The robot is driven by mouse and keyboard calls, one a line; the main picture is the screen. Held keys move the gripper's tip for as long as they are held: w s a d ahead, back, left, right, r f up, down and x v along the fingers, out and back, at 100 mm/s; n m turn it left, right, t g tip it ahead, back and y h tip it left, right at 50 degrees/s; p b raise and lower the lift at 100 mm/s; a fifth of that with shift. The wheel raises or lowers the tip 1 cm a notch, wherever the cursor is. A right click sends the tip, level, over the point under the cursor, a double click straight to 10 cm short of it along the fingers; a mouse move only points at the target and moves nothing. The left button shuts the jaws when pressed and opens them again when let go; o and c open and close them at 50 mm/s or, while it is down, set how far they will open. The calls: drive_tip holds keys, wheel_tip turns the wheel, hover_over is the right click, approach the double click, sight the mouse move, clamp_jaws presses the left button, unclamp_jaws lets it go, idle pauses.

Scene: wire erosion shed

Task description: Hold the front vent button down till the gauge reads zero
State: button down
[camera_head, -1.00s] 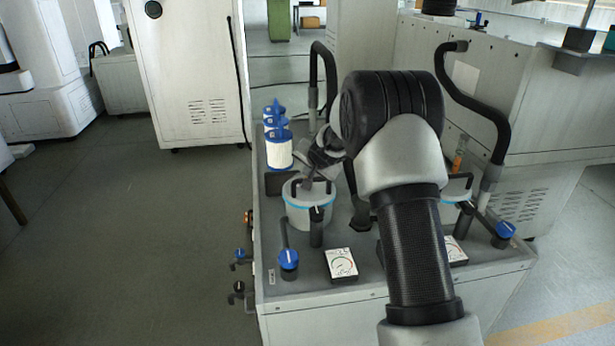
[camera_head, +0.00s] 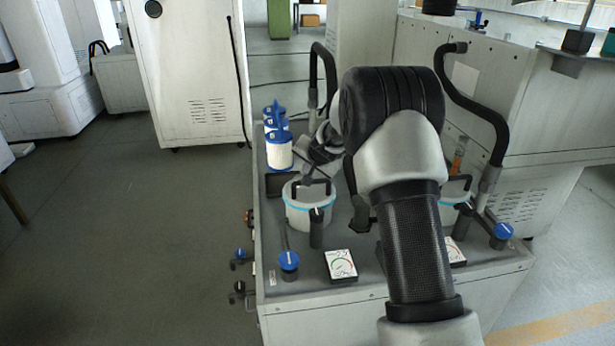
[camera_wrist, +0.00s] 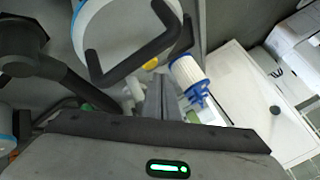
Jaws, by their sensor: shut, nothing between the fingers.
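A second gauge (camera_head: 456,252) is partly hidden by my arm.
Blue-capped white filter cartridges (camera_head: 279,150) stand behind the left canister. Blue-knobbed valves (camera_head: 289,261) and a right canister (camera_head: 449,213) share the cabinet top. A black hose (camera_head: 474,103) arches at the right. The floor at the left is clear.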

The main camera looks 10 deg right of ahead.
wheel_tip(320, 180, up, 5)
drive_tip(key=p, duration=0.4)
idle(0.4)
